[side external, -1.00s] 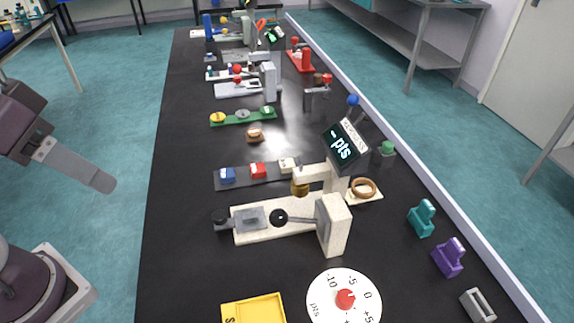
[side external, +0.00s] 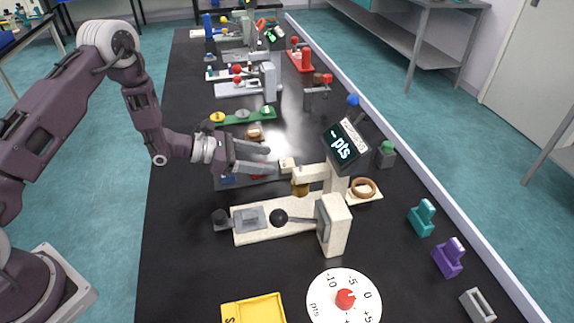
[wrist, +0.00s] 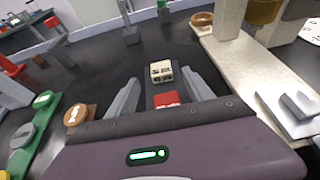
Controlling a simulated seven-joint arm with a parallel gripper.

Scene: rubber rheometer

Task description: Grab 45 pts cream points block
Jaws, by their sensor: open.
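The cream block (side external: 286,165) sits at the right end of a dark rack, left of the rheometer's arm. In the wrist view the cream block (wrist: 161,71) has dark markings too small to read and lies just beyond the fingertips. My gripper (side external: 271,159) is open, low over the rack, with its fingers pointing right toward the cream block. In the wrist view my gripper (wrist: 160,78) has one finger on each side of the rack. The red block (wrist: 166,98) lies between the fingers, nearer the palm. The blue block (side external: 228,178) is partly hidden beneath my gripper.
The cream rheometer (side external: 334,225) with a "- pts" display (side external: 342,146) stands close on the right. A white dial (side external: 344,298) and yellow tray (side external: 253,310) are in front. A brown-and-cream object (side external: 254,134) and green strip (side external: 243,115) lie behind the gripper.

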